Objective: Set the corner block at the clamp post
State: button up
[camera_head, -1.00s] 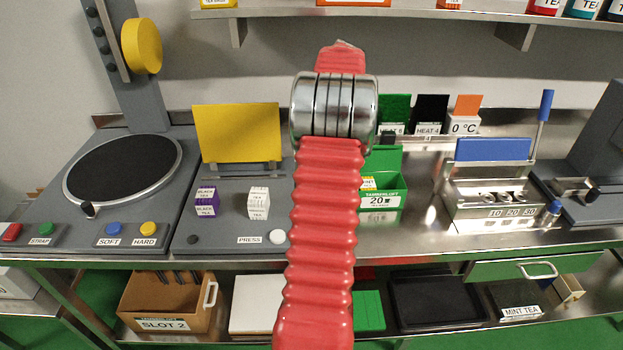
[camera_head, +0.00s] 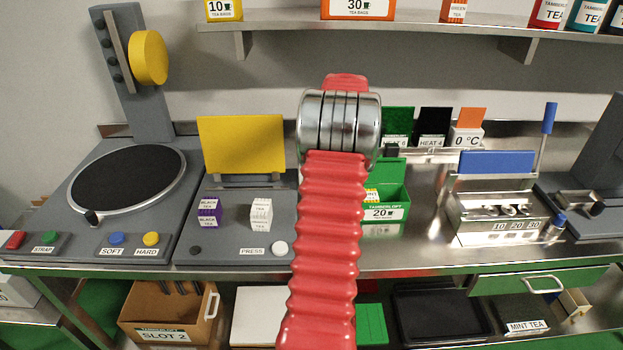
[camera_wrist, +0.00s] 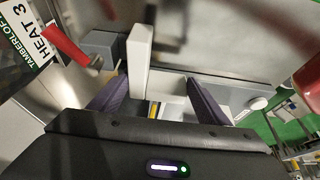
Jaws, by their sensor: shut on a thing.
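In the wrist view my gripper (camera_wrist: 158,100) is shut on a pale angled block (camera_wrist: 141,58), which I take for the corner block. It has an upright slab and a lower white part between the two dark purple fingers. A grey block (camera_wrist: 98,46) shows just left of the slab; I cannot tell whether they touch or whether it belongs to the clamp post. In the head view my red arm hides the gripper and the held block. A grey post with a yellow disc (camera_head: 149,57) stands at the far left; I cannot tell if it is the clamp post.
A turntable (camera_head: 128,180) is at left, beside a yellow plate (camera_head: 241,144) with a purple box (camera_head: 209,212) and a white box (camera_head: 261,214) before it. A green carton (camera_head: 384,228) stands right of my arm. The steel counter (camera_head: 420,255) is partly clear. A shelf (camera_head: 290,22) runs above.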

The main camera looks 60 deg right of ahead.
jog(key=shift+f, duration=2.2)
jog(key=o, duration=1.2)
jog(key=shift+f, duration=0.1)
jog(key=v, duration=1.2)
